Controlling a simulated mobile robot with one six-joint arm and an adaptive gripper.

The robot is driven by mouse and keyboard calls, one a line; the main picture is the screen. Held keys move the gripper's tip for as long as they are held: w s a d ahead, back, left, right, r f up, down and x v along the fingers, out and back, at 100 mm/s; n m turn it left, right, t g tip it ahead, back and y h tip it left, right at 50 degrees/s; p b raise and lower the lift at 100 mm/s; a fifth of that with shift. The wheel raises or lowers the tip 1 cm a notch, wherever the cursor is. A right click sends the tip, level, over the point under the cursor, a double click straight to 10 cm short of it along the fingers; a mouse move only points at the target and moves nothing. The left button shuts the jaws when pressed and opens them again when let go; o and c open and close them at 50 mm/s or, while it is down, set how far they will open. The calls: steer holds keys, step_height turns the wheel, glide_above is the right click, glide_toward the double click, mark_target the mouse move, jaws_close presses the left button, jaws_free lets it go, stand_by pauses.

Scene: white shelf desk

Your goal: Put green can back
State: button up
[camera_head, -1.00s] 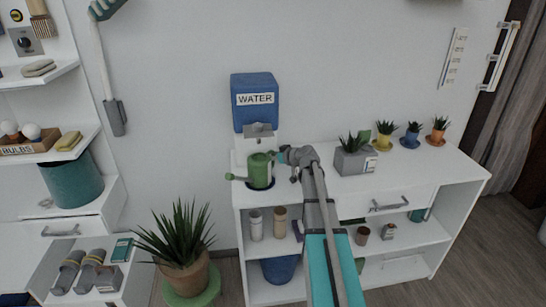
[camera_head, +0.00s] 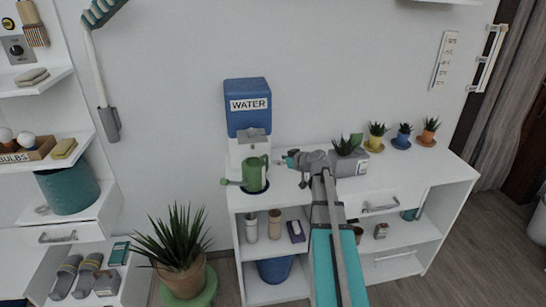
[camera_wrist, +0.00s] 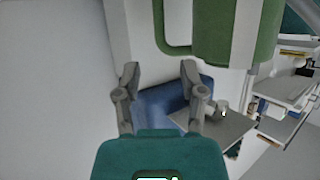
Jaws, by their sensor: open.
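The green can (camera_head: 254,175) stands upright on a dark round base on the white desk top, under the tap of the blue water dispenser (camera_head: 248,107). Its spout points left. My gripper (camera_head: 287,161) is open and empty, to the right of the can with a gap between them. In the wrist view the green can (camera_wrist: 225,35) and its loop handle lie beyond my open gripper (camera_wrist: 160,72), not between the fingers. A blue body, seemingly the dispenser, shows behind the fingers.
A grey planter (camera_head: 346,162) stands close right of my gripper. Small potted plants, including a yellow pot (camera_head: 375,143), stand farther right. Shelves below hold a blue bucket (camera_head: 275,269) and small items.

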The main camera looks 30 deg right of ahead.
steer(key=shift+p+v, duration=0.5)
steer(key=shift+v, duration=1.45)
steer(key=a+f+g, duration=0.1)
steer(key=a, duration=0.2)
steer(key=s+a+f+g, duration=0.1)
steer(key=a, duration=0.3)
steer(key=s+a+f+g+y, duration=0.1)
steer(key=a+f, duration=0.1)
steer(key=a, duration=0.1)
steer(key=shift+s+a, duration=0.2)
steer(key=shift+s, duration=0.05)
steer(key=s+a+f+m+g+h, duration=0.1)
steer(key=s+a+f+g+h, duration=0.1)
steer(key=s+a+g, duration=0.3)
steer(key=s+a+f+m+g+h, duration=0.2)
steer(key=s+a+f+g+h, duration=0.1)
steer(key=s+a, duration=0.9)
step_height(320, 180, down, 3)
steer(key=shift+s+r+g, duration=0.25)
steer(key=shift+s+g, duration=0.05)
steer(key=shift+g, duration=0.6)
